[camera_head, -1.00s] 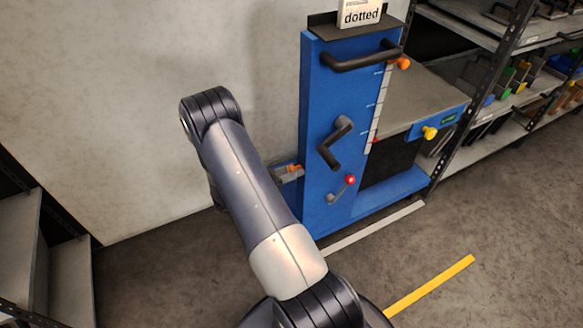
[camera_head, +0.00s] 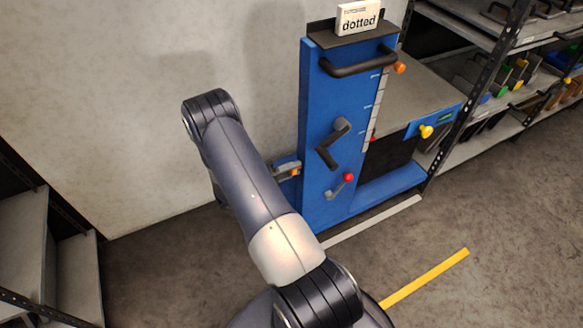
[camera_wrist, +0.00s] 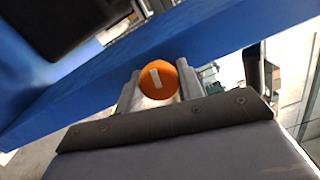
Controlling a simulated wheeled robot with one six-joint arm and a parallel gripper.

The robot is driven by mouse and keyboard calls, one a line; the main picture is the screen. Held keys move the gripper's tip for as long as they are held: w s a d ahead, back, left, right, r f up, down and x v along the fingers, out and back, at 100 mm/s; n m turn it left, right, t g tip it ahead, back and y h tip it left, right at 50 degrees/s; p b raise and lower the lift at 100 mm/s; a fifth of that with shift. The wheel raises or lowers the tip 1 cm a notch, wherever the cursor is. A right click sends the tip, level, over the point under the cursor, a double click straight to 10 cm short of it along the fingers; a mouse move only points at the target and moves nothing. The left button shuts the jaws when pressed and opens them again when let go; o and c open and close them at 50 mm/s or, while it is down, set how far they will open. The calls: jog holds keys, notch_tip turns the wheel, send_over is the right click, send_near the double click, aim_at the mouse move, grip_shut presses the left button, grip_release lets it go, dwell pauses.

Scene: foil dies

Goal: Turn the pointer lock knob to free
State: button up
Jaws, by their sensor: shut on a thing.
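In the wrist view an orange round knob (camera_wrist: 158,80) with a pale bar mark on its face sits between the two fingers of my gripper (camera_wrist: 160,88), against the blue machine frame (camera_wrist: 95,105). The fingers are shut on the knob's sides. The mark stands close to upright, tilted slightly. In the head view my gripper (camera_head: 285,169) is at the left side of the blue machine (camera_head: 313,120), partly hidden by my arm. A small patch of orange (camera_head: 295,172) shows there. No lettering by the knob is readable.
The machine's front carries a black handle (camera_head: 357,61), a dark crank (camera_head: 330,145) and a red-tipped lever (camera_head: 347,178). Another orange knob (camera_head: 399,67) is by the scale, and a yellow knob (camera_head: 426,131) by the side table. Shelving (camera_head: 512,55) stands at right; floor in front is open.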

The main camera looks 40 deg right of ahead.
jog(key=shift+n, duration=1.1)
jog(key=o, duration=1)
jog(key=shift+a, duration=0.1)
jog(key=v, duration=1)
jog(key=shift+a, duration=0.3)
jog(key=shift+d, duration=0.1)
